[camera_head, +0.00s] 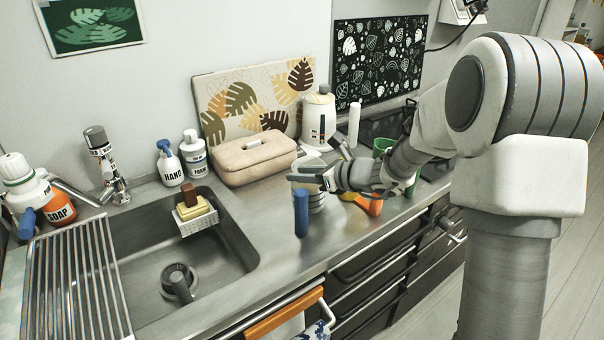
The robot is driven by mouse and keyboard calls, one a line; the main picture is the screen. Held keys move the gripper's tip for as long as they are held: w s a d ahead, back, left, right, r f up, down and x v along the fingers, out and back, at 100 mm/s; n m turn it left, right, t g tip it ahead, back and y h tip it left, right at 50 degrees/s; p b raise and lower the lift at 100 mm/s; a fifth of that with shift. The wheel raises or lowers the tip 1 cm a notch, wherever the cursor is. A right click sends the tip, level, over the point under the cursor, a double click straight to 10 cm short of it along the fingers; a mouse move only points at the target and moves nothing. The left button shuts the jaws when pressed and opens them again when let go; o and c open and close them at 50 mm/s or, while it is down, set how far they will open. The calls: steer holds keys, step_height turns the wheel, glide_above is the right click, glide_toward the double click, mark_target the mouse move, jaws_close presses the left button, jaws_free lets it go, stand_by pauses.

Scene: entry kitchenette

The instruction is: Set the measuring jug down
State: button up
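My gripper (308,178) reaches in from the right above the counter, its fingers pointing left. A pale, ribbed, round vessel (316,201), which may be the measuring jug, shows just below and behind the fingers. The fingers hide part of it. I cannot tell whether they are closed on it, or whether its base touches the steel counter (270,235). A blue upright cylinder (301,213) stands in front of it, near the counter's front; I cannot tell whether the two are joined.
A beige case (254,158) and a white canister (319,117) stand behind. The sink (228,232) lies left. Bare counter shows between sink and blue cylinder.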

steer(key=shift+s+d+r, duration=0.1)
steer(key=shift+d+r, duration=0.1)
steer(key=shift+r, duration=0.1)
steer(key=p+v, duration=0.2)
steer(key=v, duration=0.9)
steer(key=s+a+r+n+g+h, duration=0.2)
steer(key=s+n+g, duration=0.1)
steer(key=s+n, duration=0.45)
steer(key=s+a+r+n+g+h, duration=0.1)
steer(key=s+a+n+g, duration=0.1)
steer(key=s+n, duration=0.6)
steer(key=s+d+r+n+t+h, duration=0.2)
steer(key=s+d+n+h, duration=0.5)
steer(key=s+d+n, duration=0.35)
step_height(320, 180, up, 9)
steer(key=a+p, duration=0.1)
steer(key=p, duration=0.8)
steer(key=shift+s+a, duration=0.4)
steer(key=shift+s, duration=0.1)
steer(key=shift+r, duration=0.15)
